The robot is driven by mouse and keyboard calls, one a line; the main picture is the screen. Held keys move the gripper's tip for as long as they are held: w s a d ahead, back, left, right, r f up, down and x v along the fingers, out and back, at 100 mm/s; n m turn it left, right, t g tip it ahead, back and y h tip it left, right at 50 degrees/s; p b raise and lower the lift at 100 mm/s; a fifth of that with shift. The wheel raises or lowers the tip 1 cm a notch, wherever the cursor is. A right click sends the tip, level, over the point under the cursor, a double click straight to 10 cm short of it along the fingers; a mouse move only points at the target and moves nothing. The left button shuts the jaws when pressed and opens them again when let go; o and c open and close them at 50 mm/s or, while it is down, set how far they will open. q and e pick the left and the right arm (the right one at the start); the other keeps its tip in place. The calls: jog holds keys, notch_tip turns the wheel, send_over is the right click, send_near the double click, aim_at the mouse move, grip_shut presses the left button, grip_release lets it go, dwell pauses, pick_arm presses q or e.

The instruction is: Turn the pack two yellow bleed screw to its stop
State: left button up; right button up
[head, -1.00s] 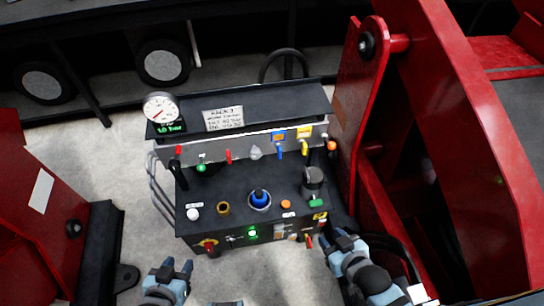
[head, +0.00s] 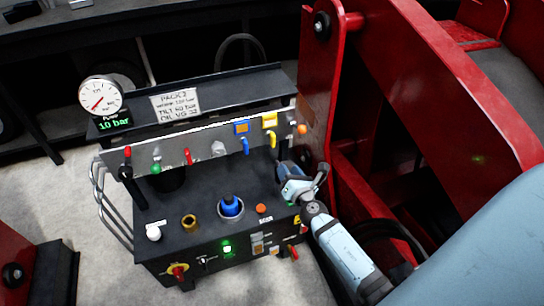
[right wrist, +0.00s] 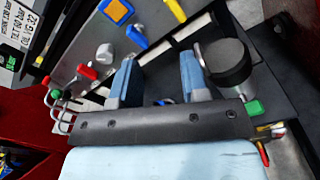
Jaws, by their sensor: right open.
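The pack (head: 190,185), a dark console, carries a label (head: 175,102) reading PACK 2. A small yellow handle (head: 272,138), which looks like the bleed screw, hangs on its upright panel below a yellow tag (head: 270,119). It also shows at the top of the right wrist view (right wrist: 176,10). My right gripper (head: 304,172) is open and empty over the pack's right end, below and right of the yellow handle and apart from it. In the right wrist view its fingers (right wrist: 158,76) have a gap between them. My left gripper is out of view.
A blue handle (head: 246,146) hangs just left of the yellow one. A dark cylinder (right wrist: 228,65) with a green knob (right wrist: 253,107) stands beside my right finger. A gauge (head: 100,95) reads 10 bar. Red steelwork (head: 325,85) rises close on the right.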

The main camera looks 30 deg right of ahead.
aim_at(274, 141)
jog(key=w+d+f+n+b, duration=0.1)
jog(key=w+n, duration=0.1)
jog(key=w, duration=0.3)
jog(key=w+d+n+b, duration=0.2)
jog(key=w, duration=0.4)
jog(key=w+d+f+n+b, duration=0.1)
jog(key=w+d, duration=0.1)
jog(key=w, duration=0.3)
jog(key=shift+w+d+f+n+b, duration=0.25)
jog(key=shift+w+f+n+b, duration=0.05)
jog(key=shift+f+n+b, duration=0.1)
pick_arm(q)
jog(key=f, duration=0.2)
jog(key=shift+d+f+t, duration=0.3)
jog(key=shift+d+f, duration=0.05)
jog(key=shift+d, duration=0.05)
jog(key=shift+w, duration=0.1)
pick_arm(e)
grip_shut()
